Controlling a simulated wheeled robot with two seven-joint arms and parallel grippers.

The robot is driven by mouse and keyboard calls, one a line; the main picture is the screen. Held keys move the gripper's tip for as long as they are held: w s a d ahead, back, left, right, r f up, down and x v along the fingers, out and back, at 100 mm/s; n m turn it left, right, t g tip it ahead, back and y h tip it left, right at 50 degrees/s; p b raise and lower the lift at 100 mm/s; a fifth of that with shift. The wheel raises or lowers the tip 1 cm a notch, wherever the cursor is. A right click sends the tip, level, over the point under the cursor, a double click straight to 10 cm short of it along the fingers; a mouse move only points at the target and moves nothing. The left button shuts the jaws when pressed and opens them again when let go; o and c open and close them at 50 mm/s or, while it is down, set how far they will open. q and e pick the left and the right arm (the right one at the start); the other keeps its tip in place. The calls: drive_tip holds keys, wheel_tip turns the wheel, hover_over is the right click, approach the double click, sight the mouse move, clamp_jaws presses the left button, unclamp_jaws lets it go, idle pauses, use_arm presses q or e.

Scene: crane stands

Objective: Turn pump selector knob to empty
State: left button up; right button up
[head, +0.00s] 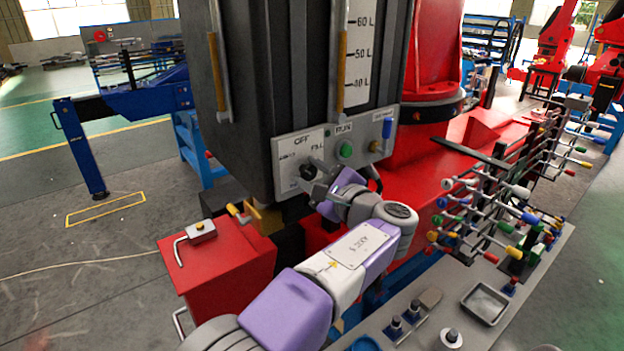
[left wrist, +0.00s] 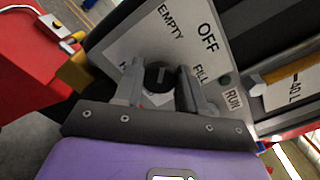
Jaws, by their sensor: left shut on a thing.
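The pump selector knob (head: 307,171) is a dark round knob on the light grey panel (head: 288,147) at the foot of the dark tank. In the left wrist view the knob (left wrist: 158,74) sits between the two grey fingers of my left gripper (left wrist: 159,92), which is shut on it. In the head view my left gripper (head: 314,186) reaches the panel from below right and partly hides the knob. The words EMPTY, OFF and FILL stand around the knob in the left wrist view. I cannot tell surely which word the knob points to. My right gripper is not in view.
A green button (head: 346,149) under RUN and a blue-handled lever (head: 386,129) are on the panel right of the knob. A red box (head: 215,262) with a small switch box stands left below. A rack of coloured levers (head: 490,220) is at right.

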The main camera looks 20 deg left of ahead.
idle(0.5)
use_arm(q)
drive_tip(key=o, duration=1)
drive_tip(key=v, duration=0.7)
drive_tip(key=shift+s+d, duration=0.2)
drive_tip(key=shift+d, duration=0.1)
